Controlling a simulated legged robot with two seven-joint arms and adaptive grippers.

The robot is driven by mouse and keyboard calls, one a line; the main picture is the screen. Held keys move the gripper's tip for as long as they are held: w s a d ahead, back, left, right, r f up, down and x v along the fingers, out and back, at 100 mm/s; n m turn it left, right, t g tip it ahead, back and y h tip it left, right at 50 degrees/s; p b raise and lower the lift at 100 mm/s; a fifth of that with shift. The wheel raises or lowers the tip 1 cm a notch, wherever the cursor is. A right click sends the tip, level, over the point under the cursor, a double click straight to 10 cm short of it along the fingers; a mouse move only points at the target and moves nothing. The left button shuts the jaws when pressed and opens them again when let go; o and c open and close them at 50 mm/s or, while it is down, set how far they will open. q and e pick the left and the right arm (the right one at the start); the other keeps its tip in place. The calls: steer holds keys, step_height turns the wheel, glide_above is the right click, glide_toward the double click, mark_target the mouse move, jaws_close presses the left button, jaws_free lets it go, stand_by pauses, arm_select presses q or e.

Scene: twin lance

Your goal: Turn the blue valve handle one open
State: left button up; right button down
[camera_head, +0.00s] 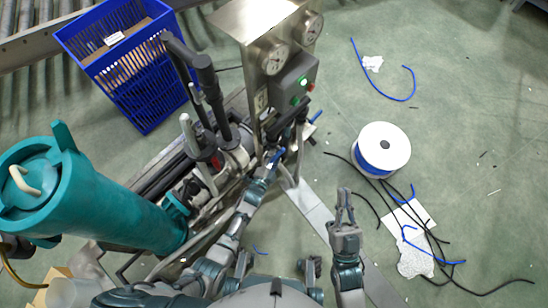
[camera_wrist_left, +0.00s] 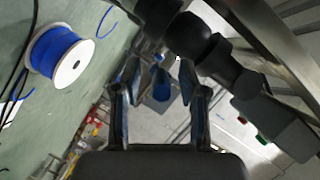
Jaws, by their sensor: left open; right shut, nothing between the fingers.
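A blue handle (camera_head: 279,155) shows at the pipework below the gauge panel in the head view. My left gripper (camera_head: 273,165) is right at it, and its fingers are hard to make out there. In the left wrist view a blue handle end (camera_wrist_left: 162,88) lies between the two spread fingers of my left gripper (camera_wrist_left: 160,95). I cannot tell whether the fingers touch it. Another small blue piece (camera_head: 316,116) sticks out to the right of the panel. My right gripper (camera_head: 345,205) is shut and empty, over the floor to the right of the pipework.
The steel gauge panel (camera_head: 250,25) with a green-button box (camera_head: 292,82) stands above the pipework. Black pipes (camera_wrist_left: 195,40) pass close above the left fingers. A teal cylinder (camera_head: 100,195) and blue crate (camera_head: 125,65) are left. A cable spool (camera_head: 383,148) and loose cables lie right.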

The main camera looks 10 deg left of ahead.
arm_select(q)
jaws_close()
arm_select(e)
steer(key=shift+w, duration=0.1)
arm_select(q)
steer(key=shift+f, duration=0.1)
arm_select(e)
steer(key=shift+f, duration=0.1)
